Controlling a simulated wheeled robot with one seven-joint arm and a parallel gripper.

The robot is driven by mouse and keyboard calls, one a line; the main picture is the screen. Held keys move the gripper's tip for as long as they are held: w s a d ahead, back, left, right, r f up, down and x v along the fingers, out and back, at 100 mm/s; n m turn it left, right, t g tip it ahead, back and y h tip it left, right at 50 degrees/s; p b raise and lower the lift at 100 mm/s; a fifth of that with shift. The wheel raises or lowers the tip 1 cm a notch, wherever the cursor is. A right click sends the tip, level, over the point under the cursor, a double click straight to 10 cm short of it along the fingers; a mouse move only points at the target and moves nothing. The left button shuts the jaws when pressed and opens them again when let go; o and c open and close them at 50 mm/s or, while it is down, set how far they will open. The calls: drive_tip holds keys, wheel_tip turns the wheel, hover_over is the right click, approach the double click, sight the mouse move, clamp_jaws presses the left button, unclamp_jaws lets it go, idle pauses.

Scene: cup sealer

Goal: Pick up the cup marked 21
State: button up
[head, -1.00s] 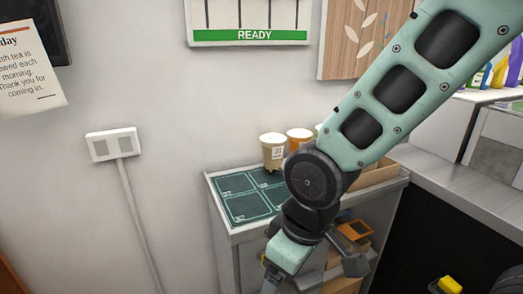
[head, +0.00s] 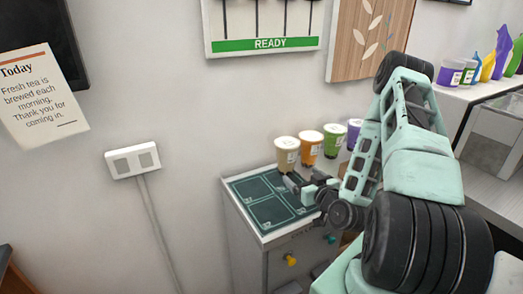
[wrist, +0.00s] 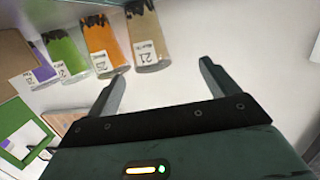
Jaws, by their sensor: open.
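The cup marked 21 is a tan cup with a white label; it stands at the left end of a row of cups in the head view (head: 287,152). It also shows at the top of the wrist view (wrist: 147,38), tilted in the picture, with 21 legible. My gripper (head: 293,184) is over the dark mat, close in front of this cup. In the wrist view my gripper (wrist: 163,69) is open with nothing between its fingers. The cup lies beyond the fingertips, nearer the left finger.
An orange cup (head: 309,150), a green cup (head: 334,140) and a purple cup (head: 353,132) stand to the right of the tan cup. A dark green mat (head: 262,212) with marked squares covers the cabinet top. The wall is close behind.

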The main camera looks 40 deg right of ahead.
drive_tip(key=s+d+m+h, duration=0.1)
drive_tip(key=h, duration=0.1)
drive_tip(key=b, duration=0.5)
approach(286, 158)
drive_tip(key=d, duration=0.3)
drive_tip(key=w+b, duration=0.1)
drive_tip(key=b, duration=0.3)
drive_tip(key=w+b, duration=0.1)
drive_tip(key=b, duration=0.2)
drive_tip(key=shift+d+r+b, duration=0.15)
drive_tip(key=shift+d+b, duration=0.15)
drive_tip(key=shift+b, duration=0.05)
drive_tip(key=shift+w+b, duration=0.1)
drive_tip(key=shift+b, duration=0.35)
